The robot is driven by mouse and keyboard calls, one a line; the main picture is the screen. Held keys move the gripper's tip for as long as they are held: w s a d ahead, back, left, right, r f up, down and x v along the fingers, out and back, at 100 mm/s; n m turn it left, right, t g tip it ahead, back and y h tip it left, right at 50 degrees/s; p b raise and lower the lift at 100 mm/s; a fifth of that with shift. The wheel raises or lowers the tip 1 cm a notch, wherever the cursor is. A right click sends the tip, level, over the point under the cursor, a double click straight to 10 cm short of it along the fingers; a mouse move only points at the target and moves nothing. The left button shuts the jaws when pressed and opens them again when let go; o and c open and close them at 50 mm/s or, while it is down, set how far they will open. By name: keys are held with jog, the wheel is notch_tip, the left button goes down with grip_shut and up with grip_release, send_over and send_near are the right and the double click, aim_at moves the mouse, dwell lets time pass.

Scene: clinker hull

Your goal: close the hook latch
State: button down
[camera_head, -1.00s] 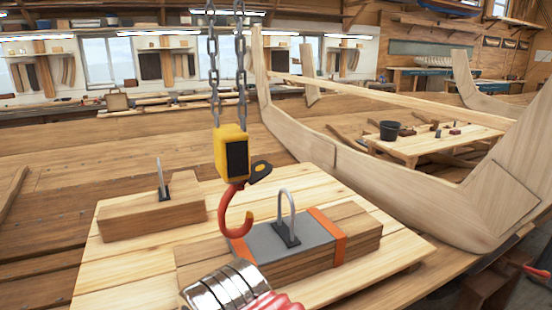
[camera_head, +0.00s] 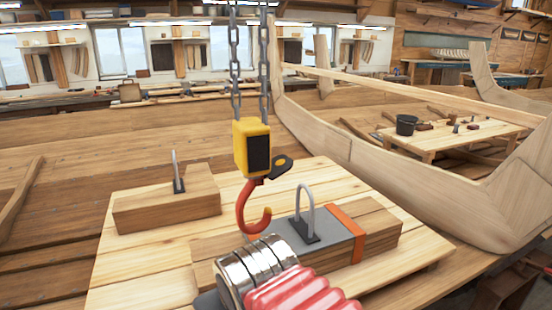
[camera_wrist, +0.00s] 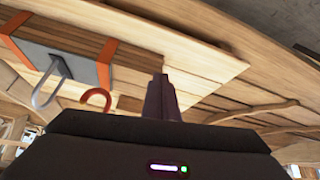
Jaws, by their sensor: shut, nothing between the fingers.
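A red hook (camera_head: 246,209) hangs from a yellow block (camera_head: 251,146) with a dark side plate. Its small black latch (camera_head: 281,168) sticks out to the right below the block, swung away from the hook tip, so the hook mouth is open. In the wrist view, only the curved end of the hook (camera_wrist: 97,98) shows, left of my gripper (camera_wrist: 161,82); the latch is not visible there. My gripper's dark fingers are shut and empty, apart from the hook in the picture. In the head view the fingers are hidden.
A grey metal shackle (camera_head: 305,212) stands on a strapped timber block (camera_head: 376,233) beside the hook. Another timber block (camera_head: 166,207) with an upright loop lies left. Chains (camera_head: 263,68) rise from the yellow block. A curved hull plank (camera_head: 400,180) is at right.

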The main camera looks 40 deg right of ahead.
jog(key=w+d+r+t+h, duration=0.1)
jog(key=w+d+r+t, duration=0.1)
jog(key=w+d+r, duration=0.3)
jog(key=w+d+r+n+t+h, duration=0.1)
jog(key=w+d+r, duration=0.4)
jog(key=d, duration=0.8)
jog(key=w+d+r+t+h, duration=0.2)
jog(key=w+d+r+t, duration=0.2)
jog(key=d, duration=0.6)
jog(key=w+t, duration=0.1)
jog(key=w, duration=0.1)
jog(key=shift+w+r, duration=0.4)
jog(key=shift+d, duration=0.1)
